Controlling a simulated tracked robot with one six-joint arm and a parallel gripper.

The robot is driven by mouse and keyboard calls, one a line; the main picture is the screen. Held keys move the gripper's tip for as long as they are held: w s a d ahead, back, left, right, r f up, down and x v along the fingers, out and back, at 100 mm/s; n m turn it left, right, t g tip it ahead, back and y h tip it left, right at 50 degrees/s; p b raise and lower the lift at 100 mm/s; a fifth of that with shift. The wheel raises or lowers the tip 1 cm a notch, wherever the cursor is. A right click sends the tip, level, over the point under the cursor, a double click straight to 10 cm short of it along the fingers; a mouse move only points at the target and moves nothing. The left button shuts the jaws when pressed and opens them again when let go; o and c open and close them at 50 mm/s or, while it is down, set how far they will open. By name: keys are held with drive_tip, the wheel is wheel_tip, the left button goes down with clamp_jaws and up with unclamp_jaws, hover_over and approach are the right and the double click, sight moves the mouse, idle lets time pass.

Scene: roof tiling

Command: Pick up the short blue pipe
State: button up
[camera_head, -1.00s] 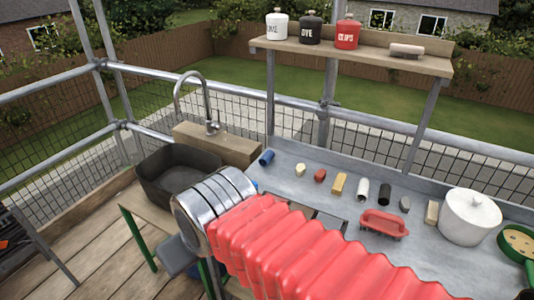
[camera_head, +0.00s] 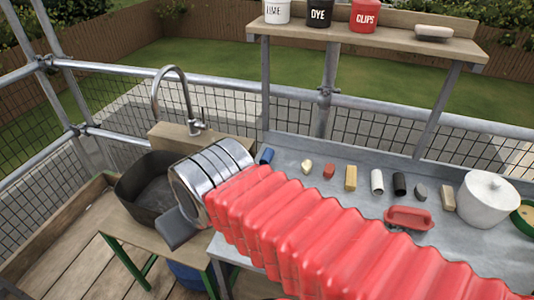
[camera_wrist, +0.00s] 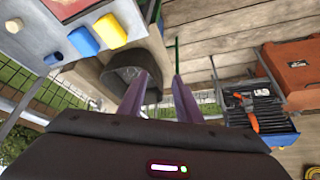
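A short blue pipe (camera_head: 265,155) lies on the grey worktop at the left end of a row of small pieces, just beyond my arm in the head view. In the wrist view, a larger blue piece (camera_wrist: 84,41) and a smaller blue one (camera_wrist: 53,59) show at upper left; I cannot tell which is that pipe. My gripper (camera_wrist: 158,95) shows two purple fingers set apart, with nothing seen between their tips. It is away from both blue pieces, to their right in the wrist view. My red arm hides part of the worktop.
A dark basin (camera_head: 128,204) and tap (camera_head: 160,85) stand left. Cream, red, yellow, white, black and grey pieces line the worktop (camera_head: 300,150). A red float (camera_head: 408,217) and white pot (camera_head: 487,200) lie right. A shelf (camera_head: 390,40) with canisters is above.

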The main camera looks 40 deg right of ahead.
drive_tip(key=shift+w, duration=0.35)
drive_tip(key=shift+o, duration=0.6)
